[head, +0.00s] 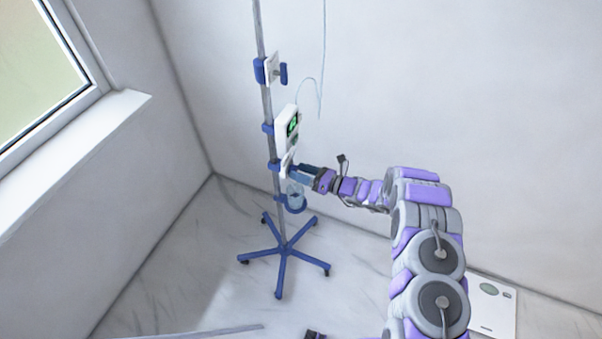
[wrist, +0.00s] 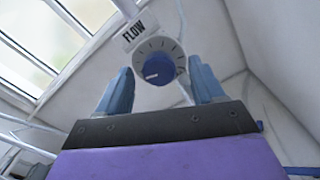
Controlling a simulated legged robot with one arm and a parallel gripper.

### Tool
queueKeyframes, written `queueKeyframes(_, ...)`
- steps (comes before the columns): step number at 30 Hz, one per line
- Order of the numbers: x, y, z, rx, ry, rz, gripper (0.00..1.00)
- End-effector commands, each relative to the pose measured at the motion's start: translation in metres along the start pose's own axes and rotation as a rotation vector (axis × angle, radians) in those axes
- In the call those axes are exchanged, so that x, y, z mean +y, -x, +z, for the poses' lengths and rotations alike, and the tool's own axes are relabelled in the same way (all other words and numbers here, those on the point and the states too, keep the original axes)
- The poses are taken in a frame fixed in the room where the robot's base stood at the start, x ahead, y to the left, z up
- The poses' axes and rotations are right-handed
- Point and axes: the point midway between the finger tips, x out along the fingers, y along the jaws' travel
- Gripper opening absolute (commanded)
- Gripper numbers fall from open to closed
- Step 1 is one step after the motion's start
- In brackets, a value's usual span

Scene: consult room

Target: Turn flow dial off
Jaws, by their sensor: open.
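The flow dial (wrist: 159,69) is a round blue knob on a white, tick-marked disc below a "FLOW" label (wrist: 139,30) in the wrist view. A pale line on the knob points toward its left side. My gripper (wrist: 161,82) is open, with one blue finger to the left of the dial and the other to the right. Both fingers appear apart from the knob. In the head view my gripper (head: 300,170) is at the IV pole (head: 268,110), just below the white pump unit with a green screen (head: 293,124). There the dial itself is hidden or too small to see.
The pole stands on a blue star-shaped base (head: 283,253). A clear container in a blue ring (head: 296,201) hangs just below my gripper. A clamp (head: 271,70) and thin tubing (head: 321,85) are above. A window is at left, and a white flat box (head: 492,306) is at lower right.

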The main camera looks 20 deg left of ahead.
Motion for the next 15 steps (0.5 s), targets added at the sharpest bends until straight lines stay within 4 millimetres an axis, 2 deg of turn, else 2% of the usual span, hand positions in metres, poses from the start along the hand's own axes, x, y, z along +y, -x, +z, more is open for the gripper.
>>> queueKeyframes(4, 0.0004, -0.0062, -0.0004, 0.001, 0.0, 0.001, 0.68)
queueKeyframes(11, 0.0005, -0.0051, 0.0006, -0.001, 0.0, 0.002, 0.68)
queueKeyframes(15, 0.0005, -0.004, 0.0011, -0.002, 0.0, 0.002, 0.54)
